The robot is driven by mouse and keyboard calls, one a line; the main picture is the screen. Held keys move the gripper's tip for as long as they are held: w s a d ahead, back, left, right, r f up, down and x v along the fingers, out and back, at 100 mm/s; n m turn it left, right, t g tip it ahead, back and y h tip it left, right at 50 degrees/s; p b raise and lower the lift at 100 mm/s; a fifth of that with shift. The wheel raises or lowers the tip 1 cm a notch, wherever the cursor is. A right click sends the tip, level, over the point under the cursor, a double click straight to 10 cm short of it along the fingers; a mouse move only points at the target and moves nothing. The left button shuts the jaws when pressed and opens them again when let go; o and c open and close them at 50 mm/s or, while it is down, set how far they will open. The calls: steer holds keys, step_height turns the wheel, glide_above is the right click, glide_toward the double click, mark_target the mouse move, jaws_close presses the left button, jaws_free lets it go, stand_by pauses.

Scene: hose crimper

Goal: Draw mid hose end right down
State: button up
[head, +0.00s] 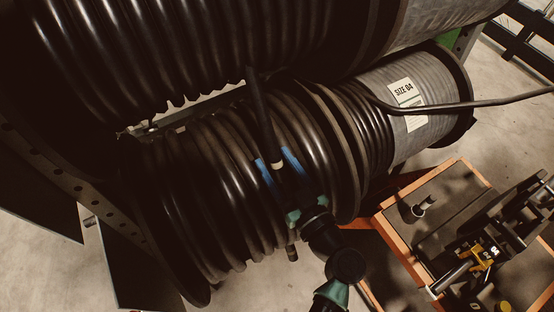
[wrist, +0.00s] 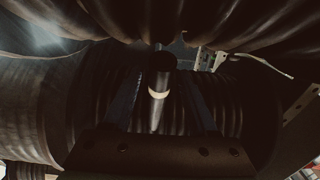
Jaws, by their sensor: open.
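The mid hose end (head: 260,118) is a dark hose piece hanging down from the gap between the upper and lower reels, with a pale band near its tip. In the wrist view the hose end (wrist: 161,68) shows centrally, its pale band (wrist: 158,94) between my fingers. My gripper (head: 279,166) has blue fingertips and is open, one finger on each side of the hose end. The wrist view shows a gap between the hose and both fingers of my gripper (wrist: 162,100). I cannot tell how deep the hose sits between them.
The lower reel (head: 195,190) of coiled hose lies right behind my gripper; the upper reel (head: 190,45) overhangs it. A grey drum section carries a "SIZE 04" label (head: 406,92). Another hose (head: 470,106) runs off right. An orange-edged cart (head: 380,232) with crimping gear stands at lower right.

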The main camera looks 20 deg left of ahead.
jaws_close()
stand_by(0.3)
stand_by(1.2)
